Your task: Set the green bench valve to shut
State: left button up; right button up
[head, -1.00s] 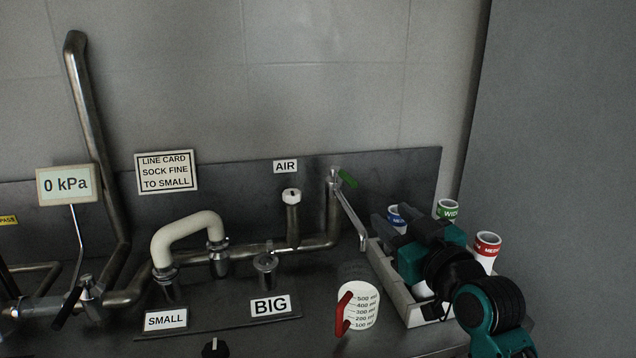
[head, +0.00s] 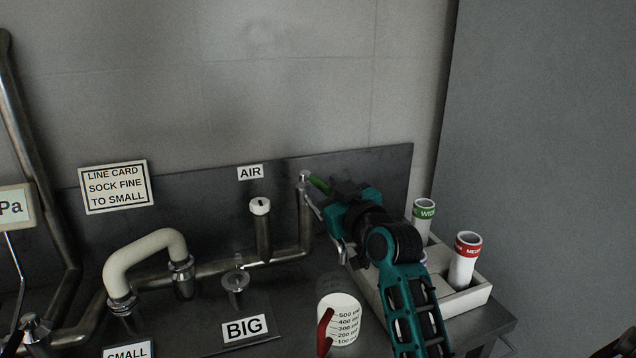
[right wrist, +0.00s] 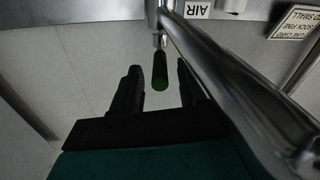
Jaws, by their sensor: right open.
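The green bench valve handle (head: 320,185) sticks out to the right from the top of the steel pipe right of the AIR label in the head view. In the right wrist view the green handle (right wrist: 160,70) lies between my two open fingers, nearer their tips, with a gap on both sides. My right gripper (head: 335,191) is open at the handle and partly hides its surroundings. In the right wrist view my right gripper (right wrist: 158,80) holds nothing. My left gripper is not in view.
A white tray (head: 464,299) with labelled sock rolls (head: 465,262) stands right of the pipe. A measuring jug (head: 342,320) with a red handle stands in front. The wall is behind.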

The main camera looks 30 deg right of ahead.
aim_at(310, 176)
jog(key=shift+w+d, duration=0.15)
jog(key=shift+w, duration=1.65)
jog(key=shift+c, duration=0.2)
grip_shut()
